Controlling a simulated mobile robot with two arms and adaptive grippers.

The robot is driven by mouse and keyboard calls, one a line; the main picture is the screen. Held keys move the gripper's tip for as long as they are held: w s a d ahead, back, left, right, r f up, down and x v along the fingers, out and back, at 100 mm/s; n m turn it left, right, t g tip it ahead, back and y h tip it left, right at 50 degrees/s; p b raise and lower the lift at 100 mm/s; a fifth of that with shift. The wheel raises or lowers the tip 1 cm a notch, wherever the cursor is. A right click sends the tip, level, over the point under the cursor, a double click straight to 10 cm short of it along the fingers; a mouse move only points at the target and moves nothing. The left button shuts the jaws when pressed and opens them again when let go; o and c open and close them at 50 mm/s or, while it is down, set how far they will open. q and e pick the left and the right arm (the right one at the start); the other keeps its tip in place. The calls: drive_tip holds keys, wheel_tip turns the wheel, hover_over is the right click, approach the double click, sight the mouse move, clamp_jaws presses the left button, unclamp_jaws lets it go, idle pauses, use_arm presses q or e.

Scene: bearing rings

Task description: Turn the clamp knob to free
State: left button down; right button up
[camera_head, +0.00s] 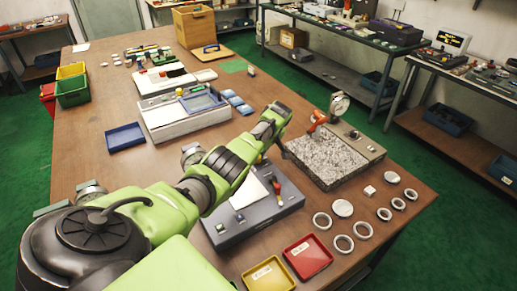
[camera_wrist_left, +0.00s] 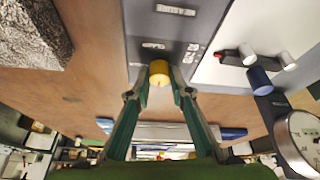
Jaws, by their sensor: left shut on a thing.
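The clamp knob (camera_wrist_left: 159,72) is a small yellow, brass-like cylinder beside a dark grey panel in the left wrist view. My left gripper (camera_wrist_left: 159,86) is shut on it, with one green-grey finger on each side. The knob's turn position cannot be told. In the head view my left arm reaches over the grey fixture (camera_head: 236,232), which carries a pale plate and a red-handled lever (camera_head: 277,189). There the arm hides the knob and most of the gripper. My right gripper is in neither view.
A granite block (camera_head: 325,158) with a dial gauge (camera_head: 340,104) stands right of the fixture. Several metal rings (camera_head: 344,243), a red tray (camera_head: 308,257) and a yellow tray (camera_head: 268,276) lie near the front edge.

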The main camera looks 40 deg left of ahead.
use_arm(q)
drive_tip(key=c, duration=1.8)
unclamp_jaws()
drive_tip(key=v, duration=1.2)
drive_tip(key=shift+w+r, duration=0.1)
